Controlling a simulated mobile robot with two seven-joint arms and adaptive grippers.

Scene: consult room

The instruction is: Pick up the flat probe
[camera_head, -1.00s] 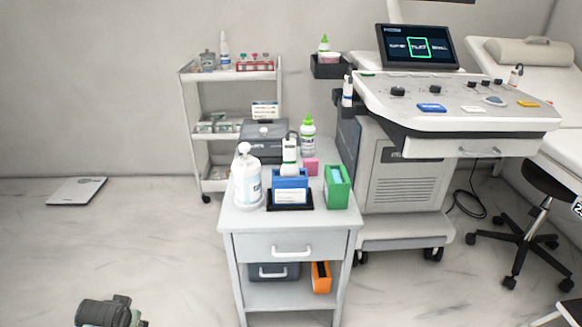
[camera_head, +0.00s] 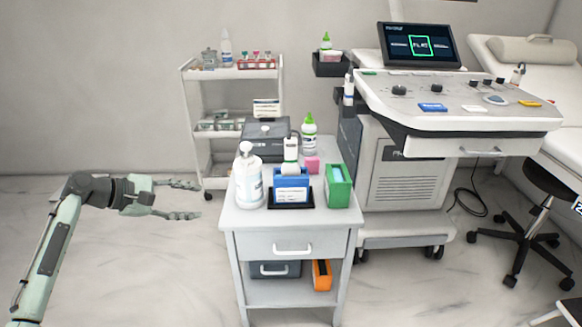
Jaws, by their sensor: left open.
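Another white probe-like piece (camera_head: 348,88) sits at the left side of the ultrasound machine (camera_head: 455,120). I cannot tell from shape alone which one is flat. The machine's screen (camera_head: 419,46) has its middle box outlined in green, seemingly reading "FLAT". My left gripper (camera_head: 190,200) is open and empty, left of the cart and apart from it, its fingers pointing right. My right gripper is not in view.
A white pump bottle (camera_head: 248,178) stands left of the blue holder, a green box (camera_head: 338,186) right of it. A green-capped bottle (camera_head: 309,138), pink block (camera_head: 312,164) and dark grey case (camera_head: 268,141) are behind. A shelf trolley (camera_head: 192,110) stands further back.

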